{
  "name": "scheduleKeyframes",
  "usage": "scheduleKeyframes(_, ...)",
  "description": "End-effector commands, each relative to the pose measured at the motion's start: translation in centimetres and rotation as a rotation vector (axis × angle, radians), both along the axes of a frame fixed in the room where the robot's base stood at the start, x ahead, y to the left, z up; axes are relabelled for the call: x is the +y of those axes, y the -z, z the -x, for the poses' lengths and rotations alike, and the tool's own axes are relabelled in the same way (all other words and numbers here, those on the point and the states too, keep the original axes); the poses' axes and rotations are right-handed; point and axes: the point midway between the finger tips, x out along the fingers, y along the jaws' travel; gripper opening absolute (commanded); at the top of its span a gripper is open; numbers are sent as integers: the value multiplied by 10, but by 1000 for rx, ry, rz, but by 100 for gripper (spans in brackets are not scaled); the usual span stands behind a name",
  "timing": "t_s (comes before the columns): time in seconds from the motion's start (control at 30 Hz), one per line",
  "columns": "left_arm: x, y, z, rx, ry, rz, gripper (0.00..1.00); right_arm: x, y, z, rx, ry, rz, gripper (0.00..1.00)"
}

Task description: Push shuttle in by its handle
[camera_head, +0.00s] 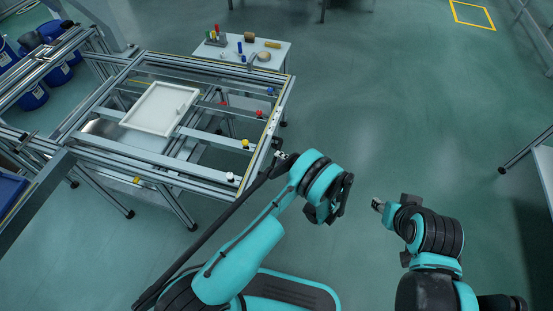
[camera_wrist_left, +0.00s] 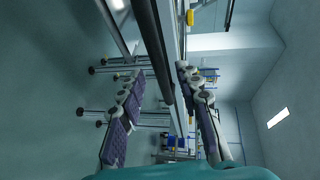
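The fixture (camera_head: 150,157) is an aluminium-profile frame at the left of the head view, with a pale framed panel (camera_head: 181,91) lying on its rails. I cannot tell for certain which part is the shuttle. A long dark bar (camera_head: 205,236) slants up to the fixture's near right corner; it may be the handle. My left gripper (camera_head: 284,158) is at this bar's upper end. In the left wrist view its two fingers (camera_wrist_left: 161,72) are apart, with a dark bar (camera_wrist_left: 160,50) running between them; contact is unclear. My right gripper (camera_head: 377,205) hangs over open floor, its fingers too small to read.
A small white table (camera_head: 272,60) with coloured parts stands behind the fixture. Coloured knobs, including a yellow one (camera_head: 245,143) and a white one (camera_head: 230,176), sit on the rails. Blue drums (camera_head: 33,97) stand at the far left.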

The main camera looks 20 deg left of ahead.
Motion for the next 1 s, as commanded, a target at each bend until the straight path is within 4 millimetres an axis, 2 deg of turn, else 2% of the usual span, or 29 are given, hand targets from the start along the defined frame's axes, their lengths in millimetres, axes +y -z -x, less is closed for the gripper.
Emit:
scheduleKeyframes(0.1,17,6,-8,0,-2,0,34,0,8,0,0,0,0,40)
scheduleKeyframes(0.23,28,7,-13,1,-1,1,34,0,12,0,0,0,0,40)
scheduleKeyframes(0.57,32,6,-16,0,1,1,34,0,12,0,0,0,0,40)
scheduleKeyframes(0.7,32,6,-15,0,1,1,0,0,12,0,0,0,0,40)
scheduleKeyframes(1.0,34,7,-17,1,0,2,0,0,12,0,0,0,0,40)
